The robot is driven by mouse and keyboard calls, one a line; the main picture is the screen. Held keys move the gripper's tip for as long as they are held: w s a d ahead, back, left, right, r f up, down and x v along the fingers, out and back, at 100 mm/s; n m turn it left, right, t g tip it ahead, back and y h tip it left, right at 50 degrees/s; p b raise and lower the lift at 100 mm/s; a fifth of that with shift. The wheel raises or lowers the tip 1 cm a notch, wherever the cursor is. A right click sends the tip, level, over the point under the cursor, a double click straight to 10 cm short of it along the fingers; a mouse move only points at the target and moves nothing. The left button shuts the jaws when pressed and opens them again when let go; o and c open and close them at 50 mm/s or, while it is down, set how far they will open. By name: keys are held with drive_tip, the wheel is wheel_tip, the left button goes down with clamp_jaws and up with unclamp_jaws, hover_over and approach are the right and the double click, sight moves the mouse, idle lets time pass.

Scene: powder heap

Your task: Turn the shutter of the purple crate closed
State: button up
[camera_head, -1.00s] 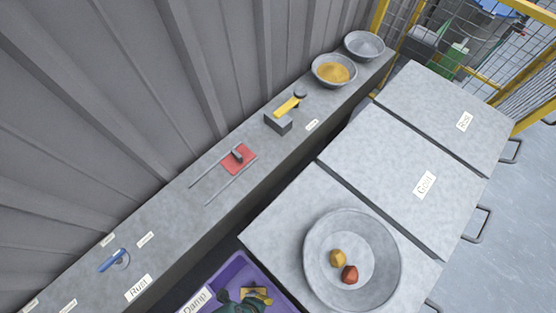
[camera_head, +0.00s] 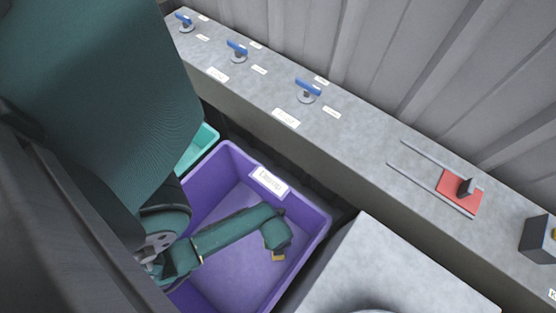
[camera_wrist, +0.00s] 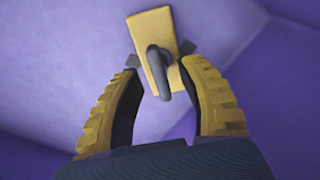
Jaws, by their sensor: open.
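The purple crate (camera_head: 314,218), with a white label on its rim, stands below the ledge. My gripper (camera_head: 279,256) reaches down into it. In the wrist view, my gripper (camera_wrist: 168,115) is open. A yellow plate (camera_wrist: 148,25) with a grey upright handle (camera_wrist: 158,72) lies on the purple crate surface ahead of it. The handle's near end shows between the two fingers, and I see no contact. In the head view my arm hides much of the crate's inside. I cannot tell whether the plate is the shutter or how it stands.
A grey ledge (camera_head: 350,150) along the wall carries blue levers (camera_head: 308,88) with small labels and a red slide plate (camera_head: 459,193) between rails. A teal crate (camera_head: 199,147) adjoins on the left. A grey box top (camera_head: 385,270) stands close on the right.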

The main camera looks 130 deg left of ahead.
drive_tip(key=shift+f, duration=0.25)
clamp_jaws()
